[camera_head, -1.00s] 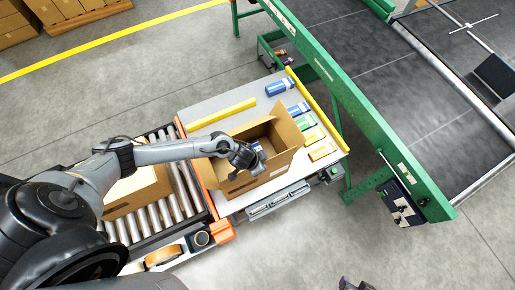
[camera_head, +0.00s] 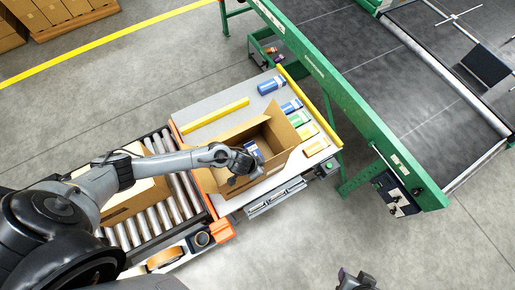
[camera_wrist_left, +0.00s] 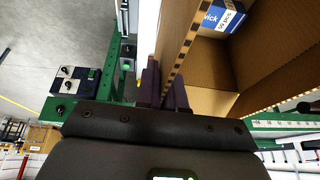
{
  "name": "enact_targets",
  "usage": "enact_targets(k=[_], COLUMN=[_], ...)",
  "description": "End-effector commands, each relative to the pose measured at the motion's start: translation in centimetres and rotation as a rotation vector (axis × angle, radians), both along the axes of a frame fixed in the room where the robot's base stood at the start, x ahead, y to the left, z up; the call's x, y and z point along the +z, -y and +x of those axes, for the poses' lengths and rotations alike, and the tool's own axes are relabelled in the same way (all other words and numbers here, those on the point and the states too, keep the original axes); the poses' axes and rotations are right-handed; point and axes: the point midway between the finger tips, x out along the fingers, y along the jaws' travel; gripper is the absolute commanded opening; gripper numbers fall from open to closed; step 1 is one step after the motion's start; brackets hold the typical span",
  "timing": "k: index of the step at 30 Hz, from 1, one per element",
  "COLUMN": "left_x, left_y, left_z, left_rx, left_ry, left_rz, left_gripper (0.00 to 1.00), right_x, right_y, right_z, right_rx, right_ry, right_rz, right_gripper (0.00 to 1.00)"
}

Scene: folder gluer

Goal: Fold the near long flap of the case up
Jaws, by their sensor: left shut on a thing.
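The open cardboard case (camera_head: 265,126) stands on the packing table, with a blue-and-white carton (camera_head: 252,149) inside. The exact angle of this flap is partly hidden. My right gripper (camera_head: 356,280) shows only partly at the bottom edge, apart from the case.
Several blue, green and yellow cartons (camera_head: 297,119) line the table's right side beside a yellow rail (camera_head: 312,108). Another yellow bar (camera_head: 217,113) lies behind the case. A roller conveyor (camera_head: 160,203) is at left, a green-framed conveyor (camera_head: 345,100) at right.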

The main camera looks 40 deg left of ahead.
Motion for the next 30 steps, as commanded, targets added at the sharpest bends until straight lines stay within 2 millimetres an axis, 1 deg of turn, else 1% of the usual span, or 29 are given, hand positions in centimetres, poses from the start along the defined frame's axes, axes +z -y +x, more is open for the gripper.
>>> enact_targets(k=[1, 16, 17, 18, 20, 21, 30], left_x=[-0.61, -0.80, -0.80, -0.77, -0.69, -0.64, -0.20], left_y=[0.05, 0.00, 0.00, 0.02, 0.02, 0.00, -0.05], left_z=[-0.46, -0.63, -0.63, -0.62, -0.56, -0.50, -0.29], left_rx=[-0.002, -0.003, -0.003, -0.003, -0.003, -0.002, -0.001], left_ry=[-0.011, -0.014, -0.014, -0.015, -0.012, -0.011, -0.006], left_rz=[0.001, 0.003, 0.003, 0.002, 0.002, 0.003, 0.002], left_gripper=[0.00, 0.00, 0.11, 0.17, 0.27, 0.29, 0.29], right_x=[-0.15, -0.18, -0.18, -0.18, -0.15, -0.15, -0.02], right_y=[-0.01, 0.16, 0.18, 0.18, 0.21, 0.23, 0.21], right_z=[-0.01, -0.01, -0.02, -0.02, 0.00, -0.01, 0.00], right_rx=[0.000, 0.005, 0.005, 0.006, 0.006, 0.006, 0.005], right_ry=[0.000, 0.000, 0.000, 0.000, 0.001, 0.000, 0.001], right_rz=[0.000, -0.007, -0.008, -0.008, -0.009, -0.009, -0.009], right_gripper=[0.43, 0.43, 0.43, 0.43, 0.43, 0.43, 0.43])
